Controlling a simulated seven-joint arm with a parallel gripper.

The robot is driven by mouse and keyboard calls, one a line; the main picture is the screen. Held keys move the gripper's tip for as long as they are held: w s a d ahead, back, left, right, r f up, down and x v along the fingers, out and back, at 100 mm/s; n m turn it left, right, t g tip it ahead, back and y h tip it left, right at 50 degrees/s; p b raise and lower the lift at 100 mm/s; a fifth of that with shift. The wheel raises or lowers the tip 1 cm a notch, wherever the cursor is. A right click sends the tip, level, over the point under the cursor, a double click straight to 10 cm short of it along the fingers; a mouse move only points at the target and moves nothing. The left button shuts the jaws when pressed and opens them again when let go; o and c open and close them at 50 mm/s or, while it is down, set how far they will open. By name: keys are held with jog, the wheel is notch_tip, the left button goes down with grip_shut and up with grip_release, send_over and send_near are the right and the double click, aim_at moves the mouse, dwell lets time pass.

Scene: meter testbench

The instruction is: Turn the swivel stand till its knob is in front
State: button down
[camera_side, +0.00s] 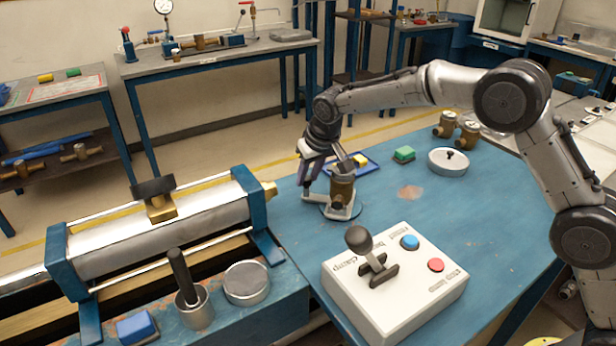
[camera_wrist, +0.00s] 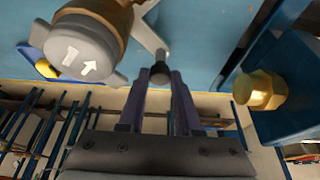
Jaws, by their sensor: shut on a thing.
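The swivel stand (camera_side: 343,212) is a low grey base on the blue table in the side view, with an upright brass meter (camera_side: 342,188) on it. In the wrist view the meter's grey cap (camera_wrist: 82,48) shows white markings, one an arrow, and a grey arm of the stand (camera_wrist: 150,38) reaches out beside it. My gripper (camera_side: 316,190) is at the left side of the stand, pointing down. In the wrist view its fingers (camera_wrist: 163,76) are closed around the dark knob (camera_wrist: 160,67) at the end of that arm. The fingers partly hide the knob.
The clamp bench's brass nozzle (camera_side: 269,189) is close left of my gripper, and shows in the wrist view (camera_wrist: 262,90). A blue tray (camera_side: 370,166) lies behind the stand. A control box (camera_side: 395,285) stands in front.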

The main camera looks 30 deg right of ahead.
aim_at(316, 198)
jog(key=shift+w+d+r+m+h, duration=0.1)
jog(key=shift+w+d+m+h, duration=0.45)
jog(key=shift+m, duration=0.55)
jog(key=shift+w+d+m+h, duration=0.4)
jog(key=shift+d+m, duration=0.25)
jog(key=shift+m, duration=0.45)
jog(key=shift+w+d+m+g+h, duration=0.2)
jog(key=shift+d+m, duration=0.2)
jog(key=shift+m, duration=0.2)
jog(key=shift+w+d+m+g+h, duration=0.15)
jog(key=shift+d+m, duration=0.2)
jog(key=shift+m, duration=0.25)
jog(key=shift+d+m+h, duration=0.3)
jog(key=shift+d+m, duration=0.35)
jog(key=shift+m, duration=0.25)
jog(key=shift+d+g, duration=0.15)
jog(key=shift+g, duration=0.1)
jog(key=c, duration=0.9)
grip_release()
jog(key=v, duration=1.3)
jog(key=shift+r, duration=0.35)
